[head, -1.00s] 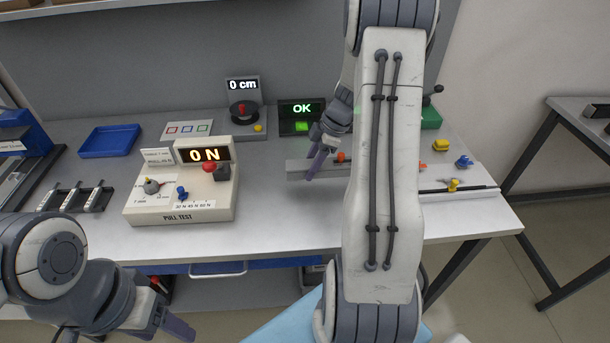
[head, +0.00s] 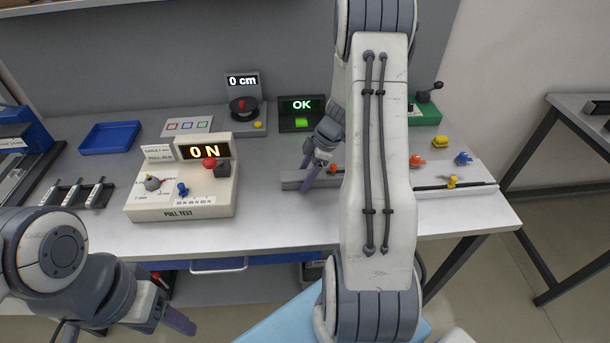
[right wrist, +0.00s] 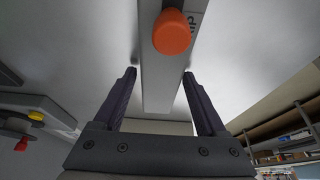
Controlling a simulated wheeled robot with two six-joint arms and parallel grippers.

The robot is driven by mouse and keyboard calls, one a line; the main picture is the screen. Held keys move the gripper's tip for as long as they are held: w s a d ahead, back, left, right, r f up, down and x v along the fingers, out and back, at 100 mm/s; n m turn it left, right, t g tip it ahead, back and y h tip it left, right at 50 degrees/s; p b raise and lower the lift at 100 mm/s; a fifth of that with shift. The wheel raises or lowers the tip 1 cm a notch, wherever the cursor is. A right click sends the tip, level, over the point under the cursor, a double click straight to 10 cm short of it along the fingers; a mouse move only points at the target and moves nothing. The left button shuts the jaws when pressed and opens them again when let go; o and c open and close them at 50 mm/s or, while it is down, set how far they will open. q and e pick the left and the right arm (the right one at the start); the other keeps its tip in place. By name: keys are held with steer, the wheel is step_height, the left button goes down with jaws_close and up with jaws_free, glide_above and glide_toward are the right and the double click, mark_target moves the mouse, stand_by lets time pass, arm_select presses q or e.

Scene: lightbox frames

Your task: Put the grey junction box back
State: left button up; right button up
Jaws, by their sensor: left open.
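I cannot pick out a separate grey junction box. A long grey bar (head: 295,180) with an orange knob (head: 333,168) lies over the bench, partly hidden by my right arm. In the right wrist view the bar (right wrist: 160,85) and its knob (right wrist: 172,32) are close, with part of a label. My right gripper (head: 318,170) is at the bar's left part. My left gripper (head: 172,320) is open and empty, low in front of the bench.
A pull-test box (head: 185,190) reading 0 N stands left of the bar. Behind are a display reading OK (head: 301,105), a 0 cm device (head: 243,100) and a blue tray (head: 110,138). A board (head: 470,175) with coloured knobs lies right. Bench front-centre is clear.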

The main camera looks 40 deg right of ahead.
mark_target(322, 173)
stand_by(0.3)
steer(key=shift+r+p, duration=0.25)
steer(key=shift+p, duration=0.1)
steer(key=b+v, duration=0.2)
steer(key=v, duration=1)
steer(key=s+a+r+m+g+h, duration=0.1)
steer(key=s+a+r, duration=0.1)
steer(key=a, duration=1)
steer(key=s+a+r+m+g, duration=0.1)
steer(key=a, duration=1.1)
steer(key=s+a+m+h, duration=0.1)
steer(key=s+a, duration=0.4)
steer(key=s, duration=0.3)
steer(key=s+a+m+h, duration=0.1)
steer(key=s+a, duration=0.5)
steer(key=s, duration=0.3)
steer(key=shift+s+a+f+m, duration=0.15)
steer(key=shift+s+a+m, duration=0.05)
steer(key=shift+s+m, duration=0.1)
steer(key=shift+w, duration=0.1)
